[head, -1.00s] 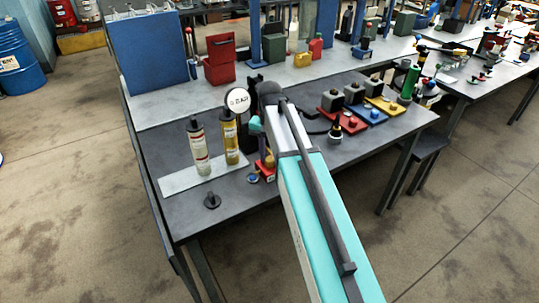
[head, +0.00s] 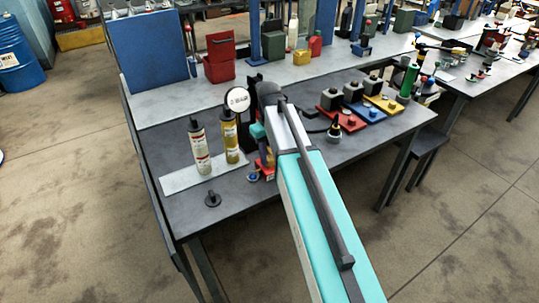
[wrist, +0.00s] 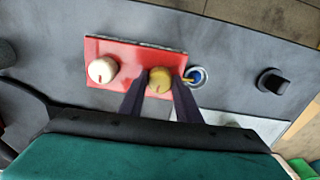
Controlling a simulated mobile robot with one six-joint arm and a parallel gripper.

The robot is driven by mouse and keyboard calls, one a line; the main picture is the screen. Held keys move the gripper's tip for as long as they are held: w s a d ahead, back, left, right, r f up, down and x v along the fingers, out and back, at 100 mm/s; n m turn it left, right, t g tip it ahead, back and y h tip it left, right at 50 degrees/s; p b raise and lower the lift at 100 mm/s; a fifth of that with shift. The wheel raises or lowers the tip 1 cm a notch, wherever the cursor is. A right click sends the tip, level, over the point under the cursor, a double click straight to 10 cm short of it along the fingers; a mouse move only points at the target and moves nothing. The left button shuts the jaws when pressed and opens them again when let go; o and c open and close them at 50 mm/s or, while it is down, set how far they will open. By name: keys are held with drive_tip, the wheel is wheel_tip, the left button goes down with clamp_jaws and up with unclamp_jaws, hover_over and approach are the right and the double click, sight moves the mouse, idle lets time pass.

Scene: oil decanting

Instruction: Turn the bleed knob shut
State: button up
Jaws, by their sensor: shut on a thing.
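In the wrist view a red plate (wrist: 125,75) carries two round knobs. A yellow-brown knob (wrist: 160,79) with a red mark sits near its right end, and a cream knob (wrist: 102,70) with a red mark at its left. My gripper (wrist: 158,93) has its two dark fingers on either side of the yellow-brown knob, shut on it. No label shows which knob is the bleed knob. In the head view my arm hides the gripper and most of the red unit (head: 267,164).
A blue-centred ring (wrist: 196,76) and a black knob-like piece (wrist: 271,81) lie to the right. In the head view two cartridges, one white (head: 199,150) and one yellow (head: 231,142), stand on a pale tray (head: 178,182). A white round gauge (head: 237,100) stands behind the arm.

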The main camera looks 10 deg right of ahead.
sight(270, 158)
drive_tip(key=shift+n, duration=0.9)
drive_tip(key=o, duration=1.1)
drive_tip(key=shift+c, duration=0.2)
drive_tip(key=shift+r, duration=0.2)
wheel_tip(270, 158, up, 13)
drive_tip(key=b, duration=0.2)
drive_tip(key=shift+r+b, duration=0.2)
drive_tip(key=shift+b, duration=0.15)
drive_tip(key=shift+s, duration=0.1)
